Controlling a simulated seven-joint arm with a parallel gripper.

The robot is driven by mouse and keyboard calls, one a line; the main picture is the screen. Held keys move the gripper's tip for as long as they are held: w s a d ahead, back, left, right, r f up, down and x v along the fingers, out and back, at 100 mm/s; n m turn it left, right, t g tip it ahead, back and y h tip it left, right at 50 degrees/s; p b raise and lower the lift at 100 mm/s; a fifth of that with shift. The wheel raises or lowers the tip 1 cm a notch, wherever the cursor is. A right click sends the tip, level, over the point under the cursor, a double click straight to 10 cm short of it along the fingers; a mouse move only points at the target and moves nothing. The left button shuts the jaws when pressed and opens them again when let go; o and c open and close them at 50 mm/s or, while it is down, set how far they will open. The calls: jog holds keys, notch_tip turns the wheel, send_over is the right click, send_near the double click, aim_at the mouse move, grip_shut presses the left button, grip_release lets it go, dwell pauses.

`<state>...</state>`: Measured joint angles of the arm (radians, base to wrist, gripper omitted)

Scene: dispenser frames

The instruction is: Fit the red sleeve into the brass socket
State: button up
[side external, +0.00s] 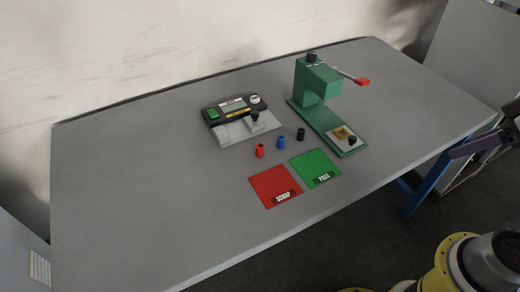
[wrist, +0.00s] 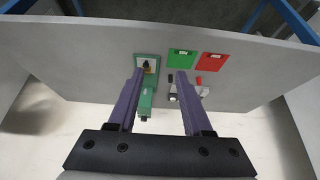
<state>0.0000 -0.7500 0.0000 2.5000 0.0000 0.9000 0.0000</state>
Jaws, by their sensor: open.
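The red sleeve (side external: 260,150) stands upright on the grey table, left of a blue sleeve (side external: 281,142) and a black sleeve (side external: 300,134). It also shows small in the wrist view (wrist: 199,80). The brass socket (side external: 342,132) sits on the base plate of the green press (side external: 318,84), beside a black knob (side external: 352,141). My gripper (wrist: 158,72) is open with nothing between its purple fingers. It is high and far from the sleeves, at the right edge of the side view (side external: 482,144). In the wrist view a finger hides part of the sleeve row.
A grey gauge (side external: 238,120) with a display stands behind the sleeves. A red SCRAP mat (side external: 270,183) and a green PASS mat (side external: 316,165) lie in front. The press has a red-tipped lever (side external: 361,82). The table's left side is clear.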

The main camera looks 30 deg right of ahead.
jog(key=shift+o, duration=0.2)
jog(key=shift+o, duration=1)
